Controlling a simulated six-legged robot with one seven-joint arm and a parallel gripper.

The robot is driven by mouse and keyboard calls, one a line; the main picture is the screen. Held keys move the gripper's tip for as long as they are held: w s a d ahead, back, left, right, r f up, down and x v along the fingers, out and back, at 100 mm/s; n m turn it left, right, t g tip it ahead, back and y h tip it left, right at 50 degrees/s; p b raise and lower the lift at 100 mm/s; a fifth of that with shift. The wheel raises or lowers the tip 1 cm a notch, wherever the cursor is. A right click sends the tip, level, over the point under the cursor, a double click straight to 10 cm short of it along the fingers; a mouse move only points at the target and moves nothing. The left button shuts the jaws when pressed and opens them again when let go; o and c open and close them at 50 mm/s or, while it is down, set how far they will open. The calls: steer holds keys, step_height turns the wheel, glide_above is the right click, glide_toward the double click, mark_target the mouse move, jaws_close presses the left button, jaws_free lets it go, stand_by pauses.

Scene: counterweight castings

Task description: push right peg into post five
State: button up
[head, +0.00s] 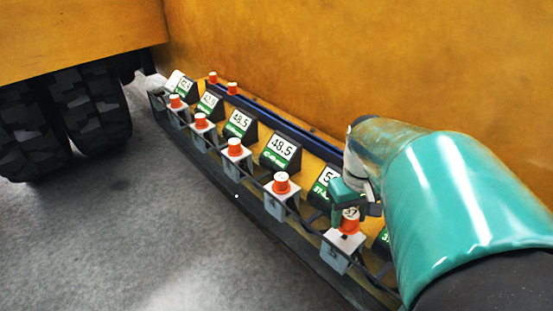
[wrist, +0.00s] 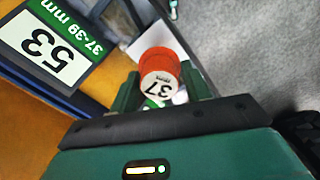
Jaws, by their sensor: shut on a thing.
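My gripper (head: 354,197) is at the near right end of the row of posts, and its fingers (wrist: 162,88) are shut on an orange peg (wrist: 160,62) with a white top marked 37. The same peg (head: 349,226) shows in the head view, upright at the white top plate of the nearest visible post (head: 336,258). Its lower end is hidden, so I cannot tell how deep it sits. A sign (wrist: 48,42) reading 53 and 37-39 mm stands beside this post.
Other posts carry orange pegs with pale tops, such as this peg (head: 281,183) and this one (head: 235,147). Black signs (head: 280,152) line the yellow wall (head: 330,60). Two loose-standing pegs (head: 232,88) are at the far end. Grey floor (head: 150,240) is clear; a tyre (head: 95,105) is at left.

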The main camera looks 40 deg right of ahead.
mark_target(346, 226)
steer(key=shift+f, duration=2.1)
steer(key=o, duration=1.1)
steer(key=shift+r, duration=0.1)
step_height(346, 226, up, 14)
steer(key=shift+f, duration=0.2)
